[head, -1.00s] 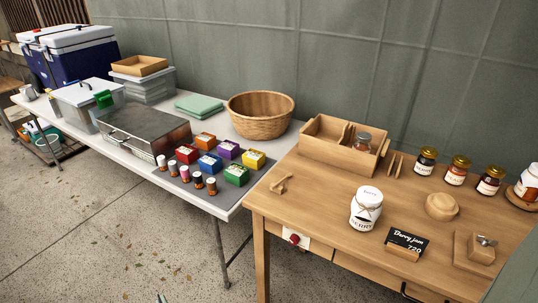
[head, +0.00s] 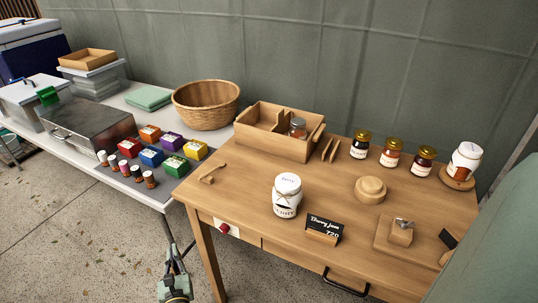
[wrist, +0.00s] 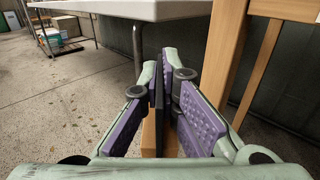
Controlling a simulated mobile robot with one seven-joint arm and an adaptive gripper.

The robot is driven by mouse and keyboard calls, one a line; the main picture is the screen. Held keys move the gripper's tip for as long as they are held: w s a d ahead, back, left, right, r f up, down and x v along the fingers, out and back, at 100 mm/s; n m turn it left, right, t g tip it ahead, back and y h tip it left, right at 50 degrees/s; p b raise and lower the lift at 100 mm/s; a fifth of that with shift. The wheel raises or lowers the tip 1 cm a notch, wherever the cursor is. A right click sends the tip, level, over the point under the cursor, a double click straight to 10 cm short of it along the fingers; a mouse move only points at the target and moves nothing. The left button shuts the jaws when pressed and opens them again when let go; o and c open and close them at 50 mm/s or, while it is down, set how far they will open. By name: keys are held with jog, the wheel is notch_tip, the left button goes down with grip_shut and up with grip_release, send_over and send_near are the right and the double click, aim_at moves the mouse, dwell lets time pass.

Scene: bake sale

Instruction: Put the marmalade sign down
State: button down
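My gripper (wrist: 166,85) is shut on a thin dark plate with a wooden foot, the marmalade sign (wrist: 159,112), seen edge-on between the purple pads; its writing does not show. In the head view my gripper (head: 175,262) hangs low over the floor, left of the wooden table's (head: 235,205) front leg and apart from the table. A black sign reading "Berry jam 720" (head: 324,228) stands on a wooden foot near the table's front edge. Another dark sign (head: 448,239) stands at the table's right, mostly hidden by my arm.
A white labelled jar (head: 287,197) stands left of the berry jam sign. Several dark jars (head: 391,153), a jar on a round stand (head: 465,160), a round wooden block (head: 370,189) and a divided box (head: 265,145) occupy the table. Bare wood shows at front left.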

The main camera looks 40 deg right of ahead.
jog(key=s+d+r+m+g+h, duration=0.1)
jog(key=d+r+h, duration=0.1)
jog(key=r, duration=0.3)
jog(key=s+d+r+m+g+h, duration=0.2)
jog(key=r, duration=0.3)
jog(key=s+d+r+m+g+h, duration=0.1)
jog(key=d+r+m+h, duration=0.1)
jog(key=r, duration=0.3)
jog(key=shift+s+d+r+p, duration=0.15)
jog(key=shift+s+r+p, duration=0.05)
jog(key=shift+r+p, duration=0.2)
jog(key=s+d+r+m+g+h, duration=0.35)
jog(key=s+r+g, duration=0.25)
jog(key=s+r, duration=0.5)
jog(key=shift+m, duration=0.25)
jog(key=x, duration=1)
jog(key=w+x, duration=0.1)
jog(key=x, duration=0.3)
jog(key=shift+w+d+f+b, duration=0.1)
jog(key=shift+w+f+b, duration=0.15)
jog(key=shift+f+b, duration=0.15)
jog(key=shift+f, duration=1.8)
